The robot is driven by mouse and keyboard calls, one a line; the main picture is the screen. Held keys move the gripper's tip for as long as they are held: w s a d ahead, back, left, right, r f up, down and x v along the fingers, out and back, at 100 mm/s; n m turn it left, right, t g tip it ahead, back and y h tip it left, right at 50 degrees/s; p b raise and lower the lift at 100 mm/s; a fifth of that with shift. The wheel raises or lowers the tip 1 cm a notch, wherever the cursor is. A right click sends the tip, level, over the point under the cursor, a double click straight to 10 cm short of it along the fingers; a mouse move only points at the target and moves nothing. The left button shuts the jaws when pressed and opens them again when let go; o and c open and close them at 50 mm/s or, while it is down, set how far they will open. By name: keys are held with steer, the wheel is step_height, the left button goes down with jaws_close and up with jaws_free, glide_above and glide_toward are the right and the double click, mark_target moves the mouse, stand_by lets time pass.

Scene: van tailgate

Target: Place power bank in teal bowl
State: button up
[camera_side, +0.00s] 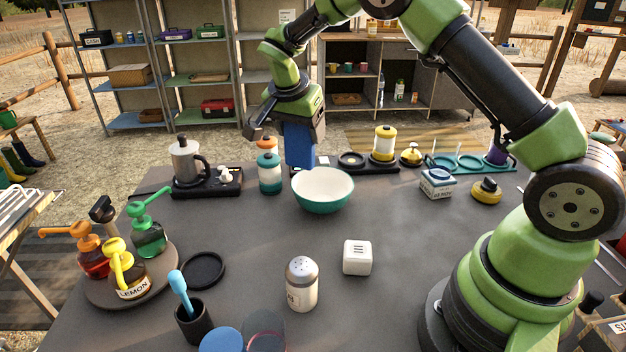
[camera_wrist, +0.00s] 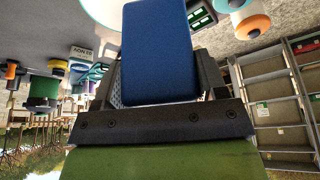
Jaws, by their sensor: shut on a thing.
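The power bank (camera_side: 300,146) is a blue rounded slab, held upright and pointing down from my gripper (camera_side: 298,124). In the wrist view the power bank (camera_wrist: 160,50) fills the space between the jaws, so my gripper (camera_wrist: 160,92) is shut on it. The teal bowl (camera_side: 323,203) has a white inside and stands upright on the dark table. The power bank's lower end is at the bowl's back left rim in the side view; whether it is over the opening or behind it I cannot tell. The bowl looks empty where its inside shows.
Orange- and teal-lidded jars (camera_side: 270,180) stand just left of the bowl, beside a moka pot (camera_side: 186,160). Behind is a black tray with a yellow-lidded jar (camera_side: 384,143). A white cube (camera_side: 357,258) and a shaker (camera_side: 301,284) stand in front.

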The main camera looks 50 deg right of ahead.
steer(key=s+d+m+g, duration=0.1)
steer(key=s+d+m, duration=0.1)
steer(key=s+d, duration=0.1)
glide_toward(325, 170)
steer(key=shift+m, duration=0.3)
steer(key=shift+s+a+f, duration=0.15)
steer(key=shift+s+f, duration=0.4)
steer(key=shift+f, duration=0.4)
steer(key=shift+s+a+f, duration=0.15)
steer(key=shift+s+f, duration=0.4)
steer(key=shift+f, duration=0.4)
steer(key=shift+s+a+f, duration=0.15)
steer(key=shift+s+f, duration=0.4)
steer(key=shift+f, duration=0.35)
steer(key=o, duration=1)
steer(key=shift+f, duration=0.15)
steer(key=shift+o, duration=0.2)
